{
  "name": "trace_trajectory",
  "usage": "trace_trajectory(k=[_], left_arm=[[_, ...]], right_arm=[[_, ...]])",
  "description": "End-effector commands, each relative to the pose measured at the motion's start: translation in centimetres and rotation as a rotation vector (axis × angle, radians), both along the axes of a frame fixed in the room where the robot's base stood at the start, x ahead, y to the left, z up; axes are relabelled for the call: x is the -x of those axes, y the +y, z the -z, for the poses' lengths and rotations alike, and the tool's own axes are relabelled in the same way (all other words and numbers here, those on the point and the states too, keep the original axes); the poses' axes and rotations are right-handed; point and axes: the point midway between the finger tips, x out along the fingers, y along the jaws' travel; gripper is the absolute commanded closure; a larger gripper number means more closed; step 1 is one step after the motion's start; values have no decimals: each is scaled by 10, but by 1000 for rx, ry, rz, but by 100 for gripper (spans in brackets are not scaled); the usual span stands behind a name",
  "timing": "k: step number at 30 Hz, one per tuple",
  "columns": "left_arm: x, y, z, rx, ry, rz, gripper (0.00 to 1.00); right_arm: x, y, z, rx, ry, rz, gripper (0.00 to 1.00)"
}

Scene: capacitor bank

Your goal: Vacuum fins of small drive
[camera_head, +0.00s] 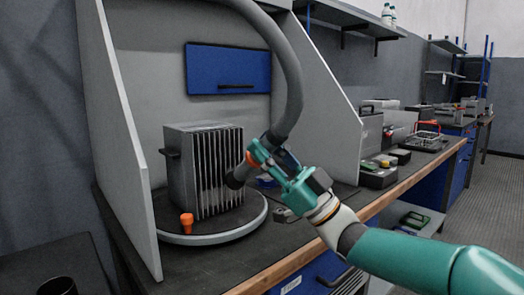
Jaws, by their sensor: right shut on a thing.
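The small drive (205,172) is a grey box with vertical fins on the side facing right. It stands upright on a round turntable (180,238) inside a grey booth. My right gripper (258,160) is shut on the vacuum hose nozzle (238,177), just right of the fins. The dark nozzle tip is at or very close to the fins; I cannot tell whether it touches. The thick grey hose (290,75) arches up from the gripper and out of the top of the view. My left gripper is not in view.
An orange knob (186,220) stands at the turntable's front left. Grey booth panels (118,130) rise on both sides. A blue cabinet (228,69) hangs on the back wall. Boxes and a wire rack (425,138) sit on the bench to the right.

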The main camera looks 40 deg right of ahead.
Motion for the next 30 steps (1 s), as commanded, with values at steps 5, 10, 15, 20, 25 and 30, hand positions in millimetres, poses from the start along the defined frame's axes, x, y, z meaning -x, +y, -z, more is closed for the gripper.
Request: trace_trajectory(k=[5,10,15,20,25,30], left_arm=[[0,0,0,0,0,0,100],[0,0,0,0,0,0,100],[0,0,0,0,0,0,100],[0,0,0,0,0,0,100],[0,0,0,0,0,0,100],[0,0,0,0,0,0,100]], right_arm=[[0,-9,0,0,-1,0,100],[-1,-18,0,0,-1,-1,100],[-2,-23,0,0,-1,0,100],[-1,-24,0,0,-1,-1,100],[-1,-24,0,0,-1,-1,100],[-1,-24,0,0,-1,-1,100]])
